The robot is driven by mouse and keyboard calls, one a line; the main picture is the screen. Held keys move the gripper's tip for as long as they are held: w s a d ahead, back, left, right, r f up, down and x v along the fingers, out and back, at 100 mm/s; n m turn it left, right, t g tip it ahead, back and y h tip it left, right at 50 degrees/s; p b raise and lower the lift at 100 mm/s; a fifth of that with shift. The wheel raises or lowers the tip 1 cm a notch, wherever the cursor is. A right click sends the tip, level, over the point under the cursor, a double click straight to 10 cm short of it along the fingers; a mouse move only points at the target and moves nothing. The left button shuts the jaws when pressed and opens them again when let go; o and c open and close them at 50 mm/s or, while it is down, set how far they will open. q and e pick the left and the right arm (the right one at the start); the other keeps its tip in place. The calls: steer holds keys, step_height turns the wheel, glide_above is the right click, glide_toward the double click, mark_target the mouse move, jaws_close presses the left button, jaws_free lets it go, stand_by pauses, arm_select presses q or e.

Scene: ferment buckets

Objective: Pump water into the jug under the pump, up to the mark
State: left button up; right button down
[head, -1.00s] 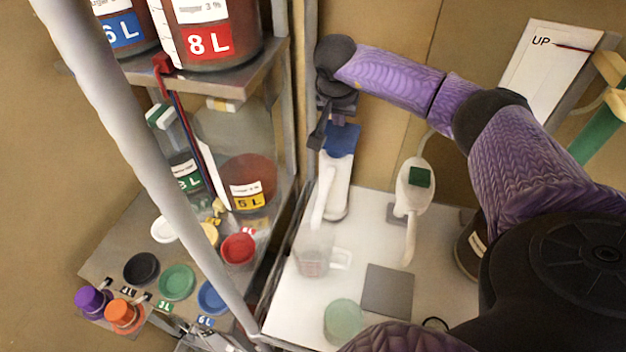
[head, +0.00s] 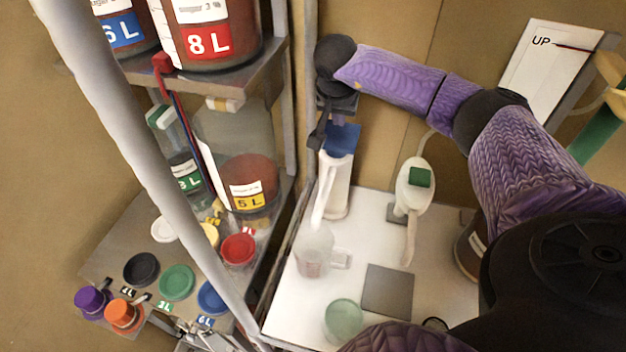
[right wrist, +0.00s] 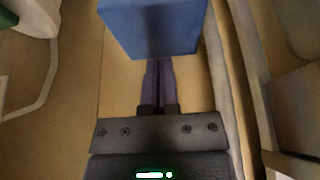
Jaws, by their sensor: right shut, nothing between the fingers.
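The pump (head: 335,190) is a white column with a blue top (head: 342,139) and a white spout sloping down to the front. A clear jug (head: 312,262) with a handle on its right stands under the spout. Its lower part looks pinkish; I cannot make out the mark or the water level. My right gripper (head: 317,137) is shut and empty, pointing down at the left edge of the blue top. In the right wrist view, the blue top (right wrist: 152,25) covers the ends of the closed fingers (right wrist: 158,75); contact is unclear. My left gripper is not in view.
A white dispenser with a green patch (head: 416,182) stands right of the pump. A grey square plate (head: 387,290) and a pale green round thing (head: 343,320) lie in front. A shelf post (head: 150,165) and large labelled jars (head: 250,185) stand on the left.

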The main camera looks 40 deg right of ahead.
mark_target(337, 136)
stand_by(0.4)
steer(key=shift+f+b, duration=1.8)
steer(key=shift+f, duration=0.75)
step_height(337, 136, up, 5)
steer(key=p, duration=0.4)
steer(key=shift+r, duration=0.15)
steer(key=shift+f, duration=0.2)
steer(key=shift+f+b, duration=1.75)
steer(key=shift+f, duration=0.75)
steer(key=shift+r, duration=0.1)
step_height(337, 136, up, 5)
steer(key=p, duration=0.4)
